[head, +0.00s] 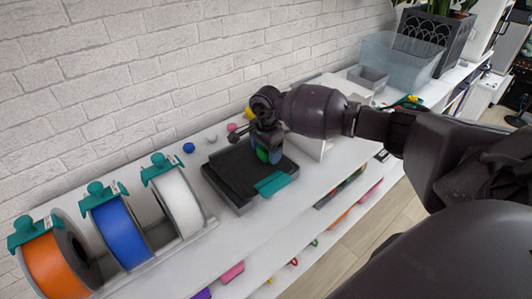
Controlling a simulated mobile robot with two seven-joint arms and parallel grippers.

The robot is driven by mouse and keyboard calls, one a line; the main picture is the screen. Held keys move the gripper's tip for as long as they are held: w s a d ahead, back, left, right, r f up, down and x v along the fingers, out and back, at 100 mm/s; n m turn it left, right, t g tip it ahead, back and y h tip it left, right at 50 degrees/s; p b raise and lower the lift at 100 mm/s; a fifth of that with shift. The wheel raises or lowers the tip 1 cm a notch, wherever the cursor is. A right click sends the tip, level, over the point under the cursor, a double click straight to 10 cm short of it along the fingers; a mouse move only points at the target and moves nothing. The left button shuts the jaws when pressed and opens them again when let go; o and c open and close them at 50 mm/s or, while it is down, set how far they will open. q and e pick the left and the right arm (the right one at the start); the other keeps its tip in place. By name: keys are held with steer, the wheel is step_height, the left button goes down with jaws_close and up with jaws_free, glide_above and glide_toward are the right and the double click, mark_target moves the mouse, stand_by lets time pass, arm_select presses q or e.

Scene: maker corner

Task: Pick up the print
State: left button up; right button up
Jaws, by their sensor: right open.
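A small green object (262,155), which looks like the print, is on or just above the black printer bed (232,181). My right gripper (265,146) reaches down over the bed, right at the green object. Its jaws are open, and the gripper partly hides the object. I cannot tell whether the fingers touch it. A teal tab (272,184) is at the bed's front edge. My left gripper is out of view.
Orange (55,268), blue (117,232) and white (180,202) spools stand at the left. Small coloured balls, one blue (188,148), lie behind the bed by the brick wall. A clear bin (400,58) stands at the far right. The white shelf's front strip is clear.

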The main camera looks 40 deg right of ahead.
steer(key=c, duration=1)
steer(key=shift+r, duration=0.1)
